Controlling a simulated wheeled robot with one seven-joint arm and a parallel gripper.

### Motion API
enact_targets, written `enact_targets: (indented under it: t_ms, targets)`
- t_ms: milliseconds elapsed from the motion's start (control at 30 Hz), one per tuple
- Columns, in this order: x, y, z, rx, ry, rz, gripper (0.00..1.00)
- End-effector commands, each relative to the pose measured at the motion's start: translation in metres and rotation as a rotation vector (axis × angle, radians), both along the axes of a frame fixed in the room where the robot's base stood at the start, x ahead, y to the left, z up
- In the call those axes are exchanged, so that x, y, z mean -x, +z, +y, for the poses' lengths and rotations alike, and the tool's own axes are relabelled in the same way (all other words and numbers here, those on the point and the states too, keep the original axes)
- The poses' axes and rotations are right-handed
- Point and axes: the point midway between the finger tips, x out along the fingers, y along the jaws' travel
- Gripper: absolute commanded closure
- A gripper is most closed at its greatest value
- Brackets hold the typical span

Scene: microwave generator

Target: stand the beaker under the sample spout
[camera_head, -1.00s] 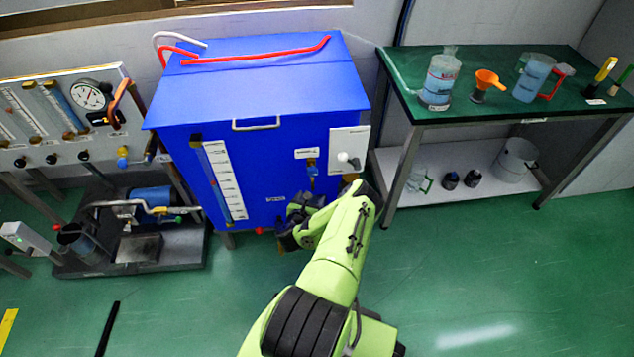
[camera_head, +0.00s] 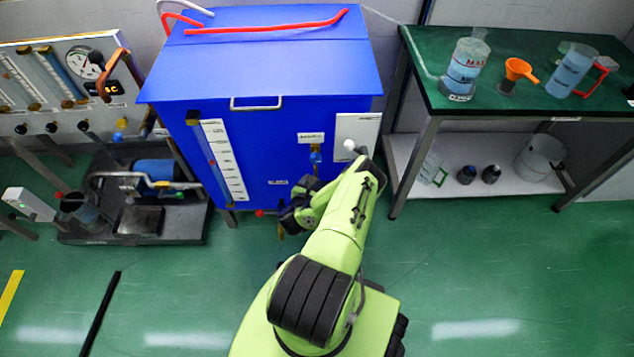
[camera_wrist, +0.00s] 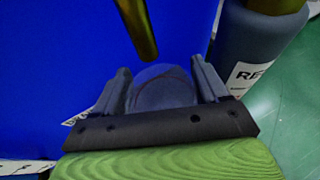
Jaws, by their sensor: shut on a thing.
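In the wrist view, my gripper (camera_wrist: 162,88) is shut on a round, see-through beaker (camera_wrist: 160,92) that looks dark against the blue. A brass spout (camera_wrist: 138,25) comes down just beyond the beaker's rim. I cannot tell whether its tip is over the mouth. In the head view, my gripper (camera_head: 289,216) is low in front of the big blue cabinet (camera_head: 265,110), near its lower right. My arm covers part of that area. The beaker cannot be made out there.
In the wrist view, a dark cylinder with a white label (camera_wrist: 245,50) stands close to the right finger. A green-topped bench (camera_head: 440,100) at right holds a bottle (camera_head: 465,68), an orange funnel (camera_head: 518,70) and a red-handled jug (camera_head: 570,72). The floor right of my arm is clear.

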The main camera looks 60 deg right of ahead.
Motion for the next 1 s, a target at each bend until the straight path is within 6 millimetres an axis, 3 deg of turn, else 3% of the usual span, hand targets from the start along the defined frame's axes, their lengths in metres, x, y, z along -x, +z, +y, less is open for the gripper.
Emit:
enact_targets:
  t_ms: [33, 67, 233, 567, 667, 900, 1000]
  targets:
    - [0.000, -0.003, 0.000, 0.001, 0.000, 0.001, 0.58]
    - [0.000, -0.003, 0.000, 0.000, 0.000, 0.001, 0.25]
    - [0.000, -0.002, 0.000, 0.000, 0.000, 0.001, 0.01]
    - [0.000, 0.003, 0.002, 0.000, 0.001, 0.000, 0.01]
    - [0.000, 0.011, 0.019, -0.003, 0.007, 0.002, 0.01]
    - [0.005, 0.038, 0.082, -0.005, 0.007, 0.003, 0.01]
    - [0.007, 0.046, 0.095, -0.003, 0.001, 0.002, 0.01]
